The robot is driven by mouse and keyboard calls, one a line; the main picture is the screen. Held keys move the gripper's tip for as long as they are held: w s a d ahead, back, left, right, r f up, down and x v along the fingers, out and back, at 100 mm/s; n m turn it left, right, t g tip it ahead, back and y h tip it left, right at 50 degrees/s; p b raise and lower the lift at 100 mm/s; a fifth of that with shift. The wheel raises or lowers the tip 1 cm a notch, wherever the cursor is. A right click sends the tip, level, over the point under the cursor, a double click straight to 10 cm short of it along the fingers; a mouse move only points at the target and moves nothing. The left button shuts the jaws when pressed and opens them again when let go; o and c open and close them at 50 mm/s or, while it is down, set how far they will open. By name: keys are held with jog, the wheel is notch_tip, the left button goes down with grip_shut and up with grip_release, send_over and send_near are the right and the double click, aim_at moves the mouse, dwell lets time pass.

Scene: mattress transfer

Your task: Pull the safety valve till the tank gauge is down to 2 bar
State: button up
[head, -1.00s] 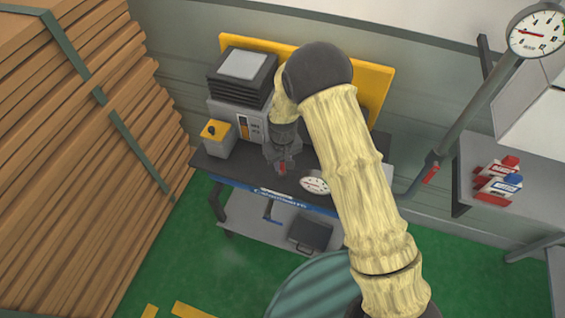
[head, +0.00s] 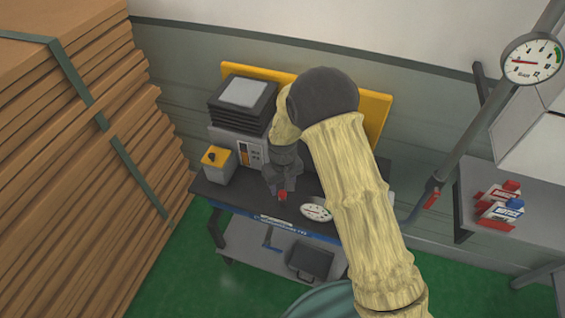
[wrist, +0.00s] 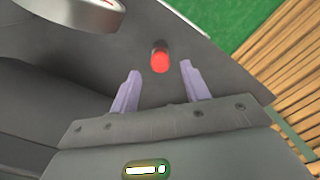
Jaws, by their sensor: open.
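A small red knob (head: 282,196), seemingly the safety valve's pull, stands at the bench's front, just beyond my gripper (head: 281,188). In the wrist view the red knob (wrist: 160,60) shows end-on between the two pale fingers of my gripper (wrist: 160,70). The fingers are open, with a gap on each side of the knob. A white round gauge (head: 317,210) lies right of the knob; its reading is too small to make out. A second gauge (head: 533,60) is on the pipe at upper right, its red needle pointing left. I cannot tell which is the tank gauge.
The dark bench (head: 215,185) carries a yellow-topped box (head: 216,160) and a grey machine (head: 240,105). Stacked boards (head: 80,170) fill the left.

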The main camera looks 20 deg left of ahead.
aim_at(283, 193)
notch_tip(283, 193, up, 16)
jog(key=b, duration=0.3)
jog(key=shift+d, duration=0.1)
dwell(0.4)
jog(key=s+d+r+m+t, duration=0.1)
jog(key=s+d+m, duration=0.1)
jog(key=d, duration=0.7)
jog(key=s+d+m, duration=0.1)
jog(key=d+m, duration=0.2)
jog(key=d, duration=0.6)
jog(key=s+d+m+t, duration=0.1)
jog(key=s+d+m, duration=0.2)
jog(key=s+d, duration=0.6)
jog(key=shift+s+d+f+t, duration=0.2)
jog(key=shift+s+d+t, duration=0.15)
jog(key=shift+d, duration=0.6)
